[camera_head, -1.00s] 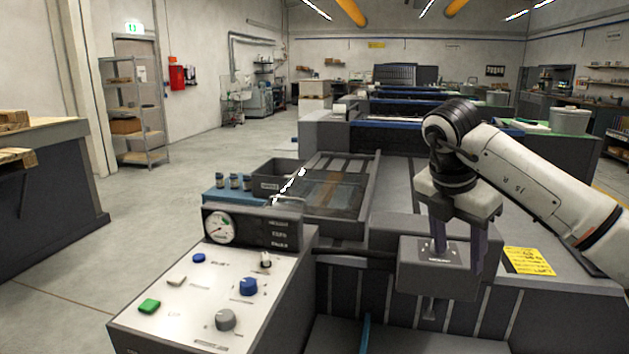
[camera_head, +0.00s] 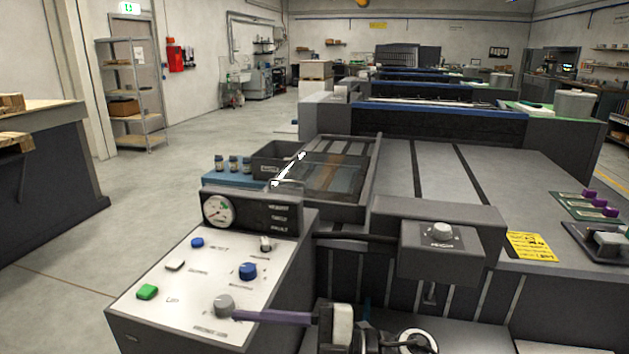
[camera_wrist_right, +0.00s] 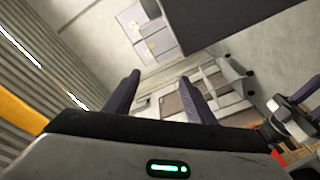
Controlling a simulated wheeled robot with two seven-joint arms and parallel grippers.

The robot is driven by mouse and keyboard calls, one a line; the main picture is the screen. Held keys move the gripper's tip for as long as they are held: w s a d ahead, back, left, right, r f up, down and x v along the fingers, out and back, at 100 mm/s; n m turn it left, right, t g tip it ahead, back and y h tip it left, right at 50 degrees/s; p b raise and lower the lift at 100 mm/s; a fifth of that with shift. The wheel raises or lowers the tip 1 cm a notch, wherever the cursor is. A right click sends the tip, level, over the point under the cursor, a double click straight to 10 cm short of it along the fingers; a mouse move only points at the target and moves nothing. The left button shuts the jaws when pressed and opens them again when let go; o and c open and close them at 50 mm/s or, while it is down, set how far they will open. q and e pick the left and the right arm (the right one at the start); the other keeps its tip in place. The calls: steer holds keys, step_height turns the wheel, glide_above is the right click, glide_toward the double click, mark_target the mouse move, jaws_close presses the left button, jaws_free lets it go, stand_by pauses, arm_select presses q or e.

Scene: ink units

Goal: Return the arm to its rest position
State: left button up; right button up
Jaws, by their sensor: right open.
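My right gripper (camera_head: 240,315) shows at the bottom of the head view, low in front of the press. One purple finger points left, and its tip appears beside the grey knob (camera_head: 222,304) of the control panel; I cannot tell the gap in depth. The wrist body and a round joint sit to its right, cut off by the lower edge. In the right wrist view both purple fingers (camera_wrist_right: 161,82) stand apart with nothing between them. My left gripper is not in view.
The sloped control panel (camera_head: 185,290) has blue, green and grey controls. A grey box with a knob (camera_head: 441,231) stands at the press front. A yellow label (camera_head: 531,247) and purple-handled parts (camera_head: 597,203) lie on the right deck. Floor at left is clear.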

steer(key=w+d+f+m+t+h, duration=0.1)
steer(key=d+f+m+t+h, duration=1)
steer(key=d+f+m+t, duration=0.75)
steer(key=s+d+f+m+g+h, duration=0.2)
steer(key=s+d+f+m+g, duration=0.1)
steer(key=s+f+g, duration=0.2)
steer(key=s+d+f+m+g+h, duration=0.3)
steer(key=s+f+g, duration=0.3)
steer(key=s+f, duration=0.3)
steer(key=s+d+m, duration=0.1)
steer(key=s, duration=0.3)
steer(key=shift+s, duration=0.3)
